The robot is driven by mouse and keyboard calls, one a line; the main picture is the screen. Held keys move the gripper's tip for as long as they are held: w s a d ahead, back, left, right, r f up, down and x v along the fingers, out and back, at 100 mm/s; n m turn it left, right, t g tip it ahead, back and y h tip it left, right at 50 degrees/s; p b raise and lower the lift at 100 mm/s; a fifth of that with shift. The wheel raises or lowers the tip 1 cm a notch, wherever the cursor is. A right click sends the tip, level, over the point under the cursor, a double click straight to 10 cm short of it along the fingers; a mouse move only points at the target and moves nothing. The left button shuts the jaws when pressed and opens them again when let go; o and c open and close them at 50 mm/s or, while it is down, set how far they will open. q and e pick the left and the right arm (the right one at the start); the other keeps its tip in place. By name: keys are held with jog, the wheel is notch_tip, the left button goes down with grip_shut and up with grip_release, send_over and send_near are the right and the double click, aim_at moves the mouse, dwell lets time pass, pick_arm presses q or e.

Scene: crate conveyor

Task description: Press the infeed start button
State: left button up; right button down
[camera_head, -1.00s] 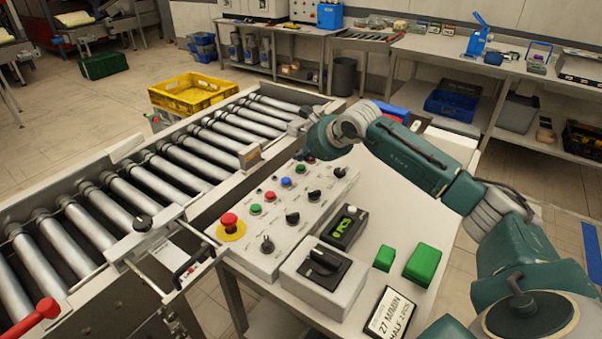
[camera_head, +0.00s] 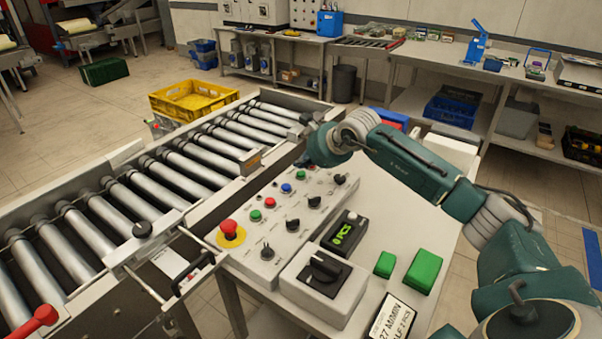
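The grey button panel (camera_head: 237,259) stands beside the roller conveyor. It carries a red mushroom button (camera_head: 229,228) on a yellow disc, then a green button (camera_head: 256,216), a red button (camera_head: 270,202) and a blue button (camera_head: 286,188). Black knobs (camera_head: 292,225) form a second row. The labels are too small to read, so I cannot tell which button is the infeed start. My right gripper (camera_head: 303,162) is over the far end of the panel, pointing down, beyond the blue button. Its fingertips are small and dark, and contact is unclear. My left gripper is out of view.
The roller conveyor (camera_head: 185,170) runs along the panel's left. A counter display (camera_head: 344,234), a box with a large black switch (camera_head: 322,290), two green blocks (camera_head: 423,271) and a sign (camera_head: 394,318) are on the table. A yellow crate (camera_head: 190,98) stands behind the conveyor.

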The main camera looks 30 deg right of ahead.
dwell(0.4)
jog(key=shift+f+b, duration=0.4)
jog(key=shift+b, duration=0.1)
